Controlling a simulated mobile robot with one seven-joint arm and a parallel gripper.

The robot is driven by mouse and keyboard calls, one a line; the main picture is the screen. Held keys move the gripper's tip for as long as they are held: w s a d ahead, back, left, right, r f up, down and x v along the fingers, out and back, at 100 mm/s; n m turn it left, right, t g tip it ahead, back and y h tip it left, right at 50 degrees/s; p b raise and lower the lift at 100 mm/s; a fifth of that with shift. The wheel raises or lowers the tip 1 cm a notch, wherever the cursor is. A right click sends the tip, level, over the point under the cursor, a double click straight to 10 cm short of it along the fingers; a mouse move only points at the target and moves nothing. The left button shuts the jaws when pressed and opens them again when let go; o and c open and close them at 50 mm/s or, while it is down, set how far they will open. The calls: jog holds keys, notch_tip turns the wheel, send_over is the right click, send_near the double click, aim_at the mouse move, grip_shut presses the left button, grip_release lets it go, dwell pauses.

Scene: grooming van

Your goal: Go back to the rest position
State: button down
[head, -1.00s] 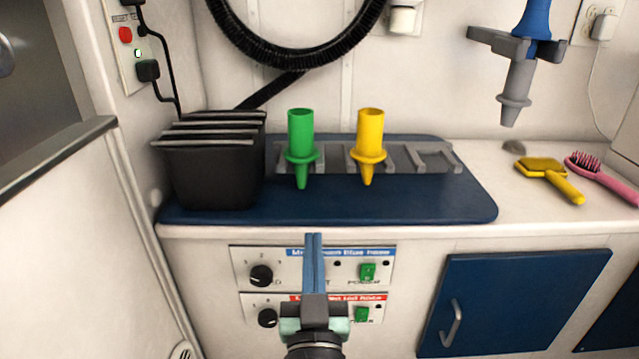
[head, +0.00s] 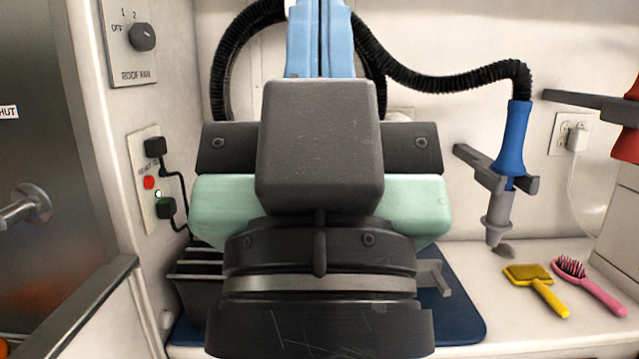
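My gripper (head: 320,40) fills the middle of the head view, raised close to the camera with its light blue fingers pointing up. The fingers lie together with only a thin dark line between them, and nothing shows held. Their tips reach the top edge of the picture. The gripper body hides most of the blue mat (head: 462,318) and whatever stands on its middle part.
A blue dryer nozzle (head: 513,140) on a black hose (head: 440,82) hangs in a grey wall holder at right. A yellow brush (head: 535,285) and a pink brush (head: 590,290) lie on the counter. A black slotted bin (head: 195,300) is partly hidden at left.

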notch_tip(320, 180, up, 27)
jog(key=p, duration=2.4)
jog(key=shift+f, duration=0.15)
